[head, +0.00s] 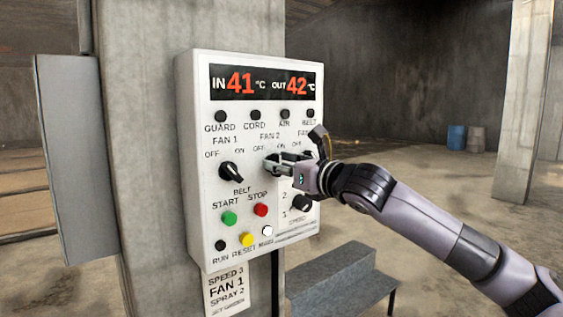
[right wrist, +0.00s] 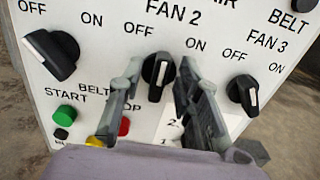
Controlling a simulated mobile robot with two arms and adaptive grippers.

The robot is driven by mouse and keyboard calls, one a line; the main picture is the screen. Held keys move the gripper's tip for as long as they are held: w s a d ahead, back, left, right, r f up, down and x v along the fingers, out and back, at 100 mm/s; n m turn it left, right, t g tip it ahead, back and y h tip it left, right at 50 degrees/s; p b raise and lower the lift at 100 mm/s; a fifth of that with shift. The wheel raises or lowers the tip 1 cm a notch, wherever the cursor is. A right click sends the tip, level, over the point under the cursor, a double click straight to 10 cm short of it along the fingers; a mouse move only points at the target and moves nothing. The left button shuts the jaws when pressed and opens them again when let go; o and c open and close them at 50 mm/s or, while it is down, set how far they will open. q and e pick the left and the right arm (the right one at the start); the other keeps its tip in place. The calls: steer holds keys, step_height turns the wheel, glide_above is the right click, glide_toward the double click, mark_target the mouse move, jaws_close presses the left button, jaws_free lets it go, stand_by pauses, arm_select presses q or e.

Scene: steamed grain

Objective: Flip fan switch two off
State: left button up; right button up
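The control panel (head: 200,130) is a white box on a concrete pillar. In the right wrist view the FAN 2 switch (right wrist: 153,88) is a black knob with a white line, between its OFF label on the left and its ON label on the right. The line looks close to upright in the picture; which label it points at is hard to tell. My right gripper (right wrist: 161,76) is open, with one finger on each side of the knob; contact is not clear. In the head view my right gripper (head: 276,162) hides that knob. My left gripper is not in view.
The FAN 1 knob (right wrist: 52,50) is left of the gripper and the FAN 3 knob (right wrist: 242,94) close on its right. Below are the green START button (head: 229,218) and red STOP button (head: 261,210). A grey bench (head: 340,280) stands below right.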

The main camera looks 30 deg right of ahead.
steer(key=shift+c, duration=0.4)
jaws_close()
steer(key=shift+a+f+n+b, duration=0.1)
steer(key=shift+a+n+b, duration=0.05)
steer(key=shift+n+b, duration=3.55)
steer(key=shift+n, duration=0.3)
steer(key=shift+o, duration=0.4)
jaws_free()
